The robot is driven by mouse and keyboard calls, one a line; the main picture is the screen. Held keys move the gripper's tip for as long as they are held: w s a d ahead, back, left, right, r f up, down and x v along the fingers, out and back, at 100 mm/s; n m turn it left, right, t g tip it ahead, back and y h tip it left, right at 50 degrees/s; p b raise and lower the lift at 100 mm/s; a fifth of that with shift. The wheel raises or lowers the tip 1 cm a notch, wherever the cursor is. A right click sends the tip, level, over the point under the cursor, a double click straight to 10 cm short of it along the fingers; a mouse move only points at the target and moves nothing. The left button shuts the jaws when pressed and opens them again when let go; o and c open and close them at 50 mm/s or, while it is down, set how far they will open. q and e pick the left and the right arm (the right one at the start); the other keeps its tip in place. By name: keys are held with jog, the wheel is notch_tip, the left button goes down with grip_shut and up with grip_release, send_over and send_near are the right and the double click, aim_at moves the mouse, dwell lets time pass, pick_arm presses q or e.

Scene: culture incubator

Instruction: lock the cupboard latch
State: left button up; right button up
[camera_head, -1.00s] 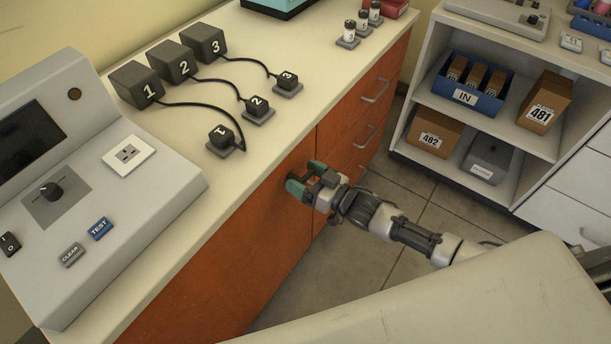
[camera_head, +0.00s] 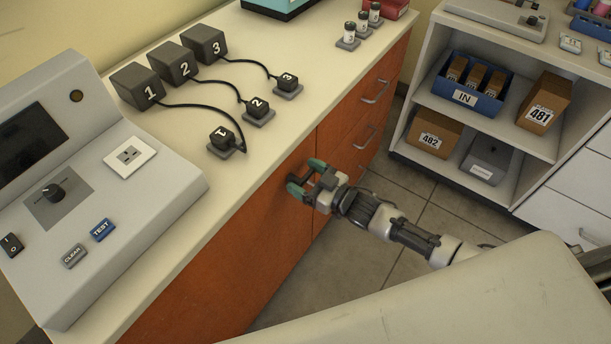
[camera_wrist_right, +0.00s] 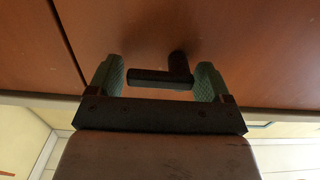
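The cupboard latch (camera_wrist_right: 158,78) is a dark L-shaped handle on the red-brown cupboard front (camera_head: 240,260). In the right wrist view its bar lies level across the picture, pointing left from its pivot. My right gripper (camera_wrist_right: 160,80) is open, with one green fingertip on each side of the latch. The right fingertip is close to the pivot end; whether it touches cannot be told. In the head view my right gripper (camera_head: 305,178) is at the cupboard front below the counter edge, and the latch cannot be made out there. My left gripper is not in view.
The counter (camera_head: 185,195) above carries a grey control console (camera_head: 120,215) and several black numbered blocks with cables. Drawers with metal handles (camera_head: 375,92) are to the right. An open shelf unit (camera_head: 400,150) with boxes stands across a tiled floor gap.

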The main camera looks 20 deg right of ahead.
jog(key=shift+o, duration=0.8)
jog(key=v, duration=1.1)
jog(key=shift+w, duration=0.1)
jog(key=s+d+f+m+g+h+p, duration=0.1)
jog(key=s+d+f+g+h, duration=0.2)
jog(key=f, duration=0.5)
jog(key=s+d+f+m+h+p, duration=0.1)
jog(key=s+d+f+m+h, duration=0.2)
jog(key=f, duration=0.5)
jog(key=s+d+f+g+h+p, duration=0.1)
jog(key=s+f+g+h, duration=0.15)
jog(key=s+f, duration=0.4)
jog(key=s+a+f+g, duration=0.1)
jog(key=s+f+g, duration=0.1)
jog(key=s+f, duration=0.2)
jog(key=s+a+f+m+g+h+p, duration=0.1)
jog(key=s+a+f+g, duration=0.1)
jog(key=s, duration=0.9)
jog(key=s+a+f+g+h, duration=0.1)
jog(key=s+f+g, duration=0.2)
jog(key=s+f, duration=0.3)
jog(key=shift+s+a+g, duration=0.3)
jog(key=shift+s+g, duration=0.05)
jog(key=shift+s, duration=0.5)
